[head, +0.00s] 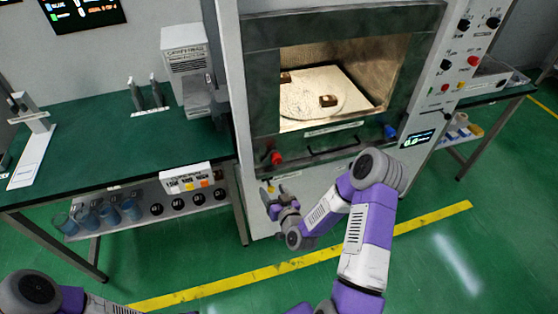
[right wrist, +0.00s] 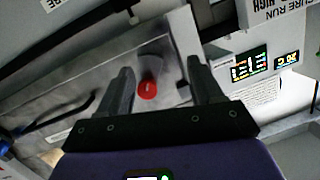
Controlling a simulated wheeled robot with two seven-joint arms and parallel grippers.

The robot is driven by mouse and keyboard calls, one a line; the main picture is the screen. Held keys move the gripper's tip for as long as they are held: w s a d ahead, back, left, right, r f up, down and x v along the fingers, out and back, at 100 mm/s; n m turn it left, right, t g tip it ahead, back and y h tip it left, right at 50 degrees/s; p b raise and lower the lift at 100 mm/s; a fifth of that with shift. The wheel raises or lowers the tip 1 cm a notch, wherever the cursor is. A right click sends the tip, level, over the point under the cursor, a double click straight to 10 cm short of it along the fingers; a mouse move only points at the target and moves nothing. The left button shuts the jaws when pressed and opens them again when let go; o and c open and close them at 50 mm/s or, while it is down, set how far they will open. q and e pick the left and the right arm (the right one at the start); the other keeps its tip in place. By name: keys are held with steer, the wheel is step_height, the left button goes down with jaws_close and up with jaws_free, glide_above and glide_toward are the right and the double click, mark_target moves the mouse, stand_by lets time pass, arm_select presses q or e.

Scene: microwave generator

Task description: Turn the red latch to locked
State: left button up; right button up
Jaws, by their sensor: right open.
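The red latch (head: 277,158) is a round red knob at the lower left of the cabinet's front, below the chamber. In the right wrist view the red latch (right wrist: 148,89) shows a small pale mark on its face and sits on a grey panel, between the fingers in the picture. My right gripper (head: 273,189) is open and empty, just below the latch and apart from it in the head view. Its two dark fingers also show in the right wrist view (right wrist: 160,68). My left arm shows at the lower left, but its gripper is out of view.
A blue latch (head: 390,132) sits at the panel's right end, with a dark handle (head: 335,149) between the two. The lit chamber (head: 340,85) holds a round plate with brown blocks. A green bench (head: 110,150) stands left. The floor in front is clear.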

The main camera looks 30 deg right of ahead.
mark_target(278, 161)
steer(key=d+r+t+h, duration=0.2)
steer(key=d+r, duration=0.3)
steer(key=shift+m, duration=0.4)
steer(key=x, duration=0.7)
steer(key=shift+w+a+f, duration=0.15)
steer(key=shift+w+a, duration=0.1)
steer(key=shift+w, duration=0.05)
steer(key=c, duration=1.1)
